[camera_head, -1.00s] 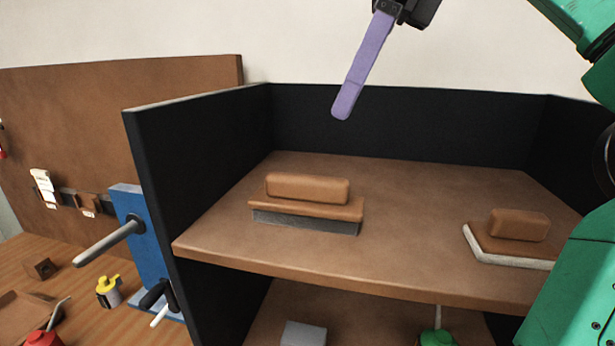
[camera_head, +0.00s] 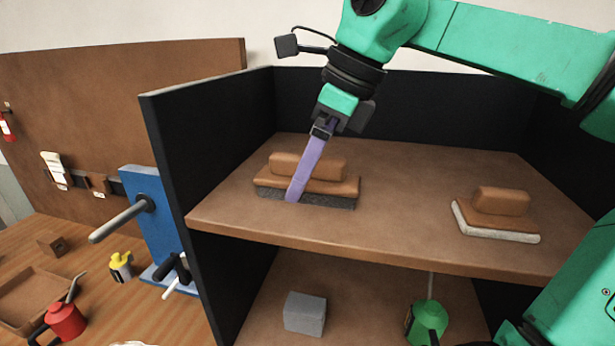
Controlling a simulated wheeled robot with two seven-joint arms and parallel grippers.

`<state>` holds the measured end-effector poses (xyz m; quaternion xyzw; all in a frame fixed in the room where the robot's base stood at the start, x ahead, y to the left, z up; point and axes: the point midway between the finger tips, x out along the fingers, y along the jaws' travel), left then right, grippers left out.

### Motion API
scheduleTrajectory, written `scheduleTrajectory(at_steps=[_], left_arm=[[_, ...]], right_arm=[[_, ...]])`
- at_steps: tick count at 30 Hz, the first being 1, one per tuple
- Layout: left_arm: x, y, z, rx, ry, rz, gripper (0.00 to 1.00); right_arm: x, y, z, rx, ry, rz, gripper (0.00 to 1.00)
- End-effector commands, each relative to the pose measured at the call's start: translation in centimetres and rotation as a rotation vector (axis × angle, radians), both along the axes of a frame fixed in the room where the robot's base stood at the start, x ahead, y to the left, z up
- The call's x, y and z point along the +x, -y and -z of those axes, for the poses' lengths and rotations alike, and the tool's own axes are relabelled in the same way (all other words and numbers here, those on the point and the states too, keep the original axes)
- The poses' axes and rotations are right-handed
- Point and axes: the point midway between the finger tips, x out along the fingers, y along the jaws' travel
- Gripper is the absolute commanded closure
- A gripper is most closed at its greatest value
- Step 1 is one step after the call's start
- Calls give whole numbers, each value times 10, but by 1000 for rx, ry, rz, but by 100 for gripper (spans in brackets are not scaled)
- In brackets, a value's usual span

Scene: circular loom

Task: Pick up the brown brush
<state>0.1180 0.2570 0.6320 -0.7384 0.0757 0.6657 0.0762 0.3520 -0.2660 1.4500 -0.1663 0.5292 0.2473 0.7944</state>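A brush with a brown wooden handle and body (camera_head: 335,186) and dark grey bristles lies on the left part of the upper shelf. My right gripper (camera_head: 293,196) reaches down from above, its purple finger in front of this brush and hiding part of its handle, body and bristles. I see the gripper edge-on as one purple strip, so the gap between its fingers does not show. I cannot tell whether it touches the brush. A second brown brush (camera_head: 500,203), with a white base, lies at the right of the same shelf. My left gripper is out of view.
The brown upper shelf (camera_head: 420,185) has black walls (camera_head: 200,130) at the left and back. A blue stand (camera_head: 150,210) with grey rods is left of the shelf.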

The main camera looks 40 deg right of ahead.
Motion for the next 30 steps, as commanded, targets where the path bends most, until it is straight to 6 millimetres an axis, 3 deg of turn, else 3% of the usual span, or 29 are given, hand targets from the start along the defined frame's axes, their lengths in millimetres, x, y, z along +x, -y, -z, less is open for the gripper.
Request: scheduleTrajectory(at_steps=[1, 7, 14, 19, 27, 30], left_arm=[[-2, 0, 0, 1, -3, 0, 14], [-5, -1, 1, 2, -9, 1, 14], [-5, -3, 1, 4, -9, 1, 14], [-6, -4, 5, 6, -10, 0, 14], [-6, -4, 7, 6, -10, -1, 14], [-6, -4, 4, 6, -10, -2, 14]], right_arm=[[0, 0, 0, 0, 0, 0, 22], [0, 0, 0, -1, -1, 0, 98], [0, 0, 0, -1, -1, 0, 100], [1, 1, -13, -2, 0, 3, 100], [1, 0, -80, -2, 1, 1, 100], [0, 0, -96, -1, -1, 1, 100]])
